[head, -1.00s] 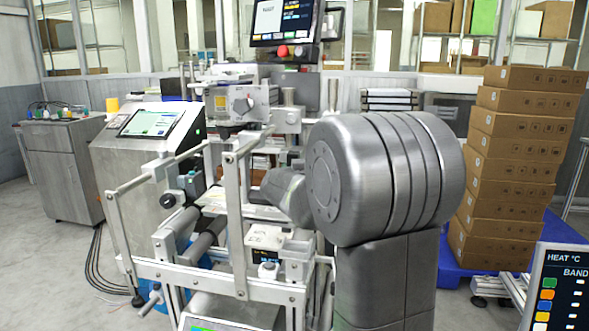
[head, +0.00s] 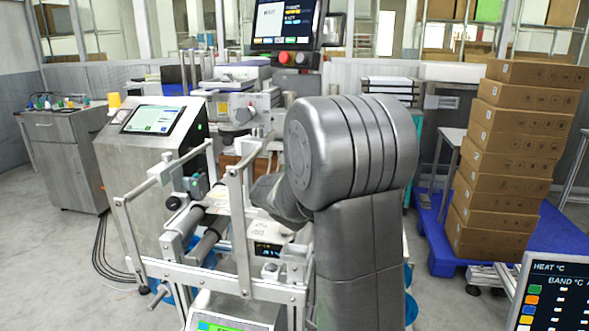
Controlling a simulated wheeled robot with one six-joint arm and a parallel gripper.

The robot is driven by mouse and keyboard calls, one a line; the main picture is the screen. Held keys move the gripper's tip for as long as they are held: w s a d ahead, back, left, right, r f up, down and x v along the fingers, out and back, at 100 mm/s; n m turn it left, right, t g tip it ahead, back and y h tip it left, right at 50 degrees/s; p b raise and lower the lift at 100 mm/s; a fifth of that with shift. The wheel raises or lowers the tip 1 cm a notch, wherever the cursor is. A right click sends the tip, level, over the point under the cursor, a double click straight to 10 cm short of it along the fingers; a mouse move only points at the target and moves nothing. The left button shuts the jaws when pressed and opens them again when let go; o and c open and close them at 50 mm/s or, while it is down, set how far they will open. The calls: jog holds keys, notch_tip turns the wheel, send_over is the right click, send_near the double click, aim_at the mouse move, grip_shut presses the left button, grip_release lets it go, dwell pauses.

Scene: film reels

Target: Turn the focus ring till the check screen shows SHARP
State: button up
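My arm's large grey joint fills the middle of the head view and its forearm points left and away, into the frame of the machine. My gripper is hidden, so I cannot see what it touches. I cannot make out a focus ring for certain. A dark monitor (head: 286,22) stands above the machine, with a white panel and coloured lines. A second screen (head: 153,119) is set in the sloped top of the grey cabinet at left. The writing on both is too small to read, and I cannot tell which is the check screen.
A metal-framed machine (head: 243,225) with rollers stands close in front, left of my arm. Stacked brown cartons (head: 515,150) stand on a blue pallet (head: 440,250) at right. A heat panel (head: 556,292) is at the lower right. A grey side cabinet (head: 67,158) is at far left.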

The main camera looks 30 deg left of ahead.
jog(key=o, duration=1)
notch_tip(320, 180, up, 10)
jog(key=p, duration=0.4)
